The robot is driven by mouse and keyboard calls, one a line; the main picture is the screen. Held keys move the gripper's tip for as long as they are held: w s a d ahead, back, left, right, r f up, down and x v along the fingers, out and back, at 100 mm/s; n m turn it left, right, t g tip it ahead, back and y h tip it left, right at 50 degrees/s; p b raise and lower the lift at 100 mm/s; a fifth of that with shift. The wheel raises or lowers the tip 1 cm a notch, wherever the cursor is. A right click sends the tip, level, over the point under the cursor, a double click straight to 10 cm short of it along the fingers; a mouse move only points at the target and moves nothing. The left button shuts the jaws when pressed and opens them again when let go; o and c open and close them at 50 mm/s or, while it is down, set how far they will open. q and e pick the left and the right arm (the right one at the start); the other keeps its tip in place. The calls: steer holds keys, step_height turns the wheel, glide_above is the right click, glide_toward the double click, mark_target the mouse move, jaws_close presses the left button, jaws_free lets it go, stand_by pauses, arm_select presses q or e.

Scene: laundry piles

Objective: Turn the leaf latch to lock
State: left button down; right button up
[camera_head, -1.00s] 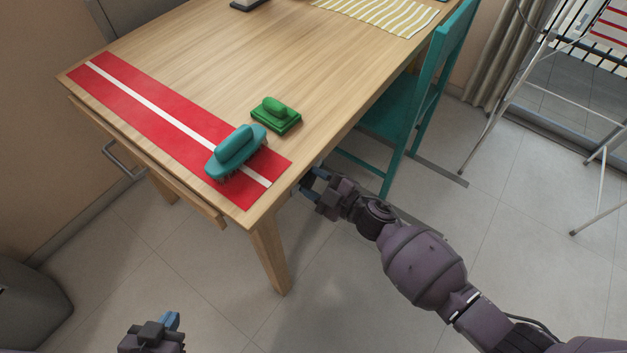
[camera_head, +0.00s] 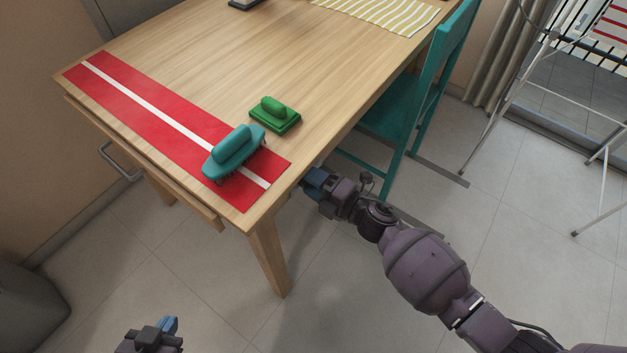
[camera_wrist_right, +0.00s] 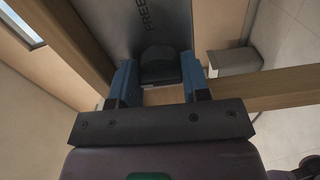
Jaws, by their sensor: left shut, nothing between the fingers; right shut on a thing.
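The leaf latch, a dark rounded knob (camera_wrist_right: 158,68), shows in the right wrist view on a grey metal plate (camera_wrist_right: 125,18) that carries the letters "FREE"; the rest of the lettering is cut off. My right gripper (camera_head: 307,185) is at the near right corner of the wooden table, by the underside of its edge. In the right wrist view its two blue fingers stand on either side of the knob, shut on it. The head view does not show the latch, which the table hides. My left gripper (camera_head: 168,325) is shut and empty, low over the floor at the bottom left.
The wooden table (camera_head: 190,60) carries a red runner (camera_head: 110,105), a teal brush (camera_head: 235,150) and a green brush (camera_head: 274,115). A table leg (camera_head: 268,258) stands near my right gripper. A teal chair (camera_head: 390,110) is at the table's right side. The floor in front is clear.

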arm_select(q)
steer(key=shift+s+f, duration=0.15)
steer(key=shift+s, duration=0.05)
arm_select(e)
steer(key=shift+n, duration=0.4)
arm_select(q)
steer(key=shift+s+a+f, duration=0.1)
steer(key=shift+s+f, duration=0.1)
arm_select(e)
steer(key=o, duration=0.9)
arm_select(q)
steer(key=shift+r+p, duration=0.6)
steer(key=shift+r, duration=0.05)
arm_select(e)
steer(key=shift+v, duration=5.45)
arm_select(q)
steer(key=shift+w+r, duration=0.1)
steer(key=shift+w, duration=0.2)
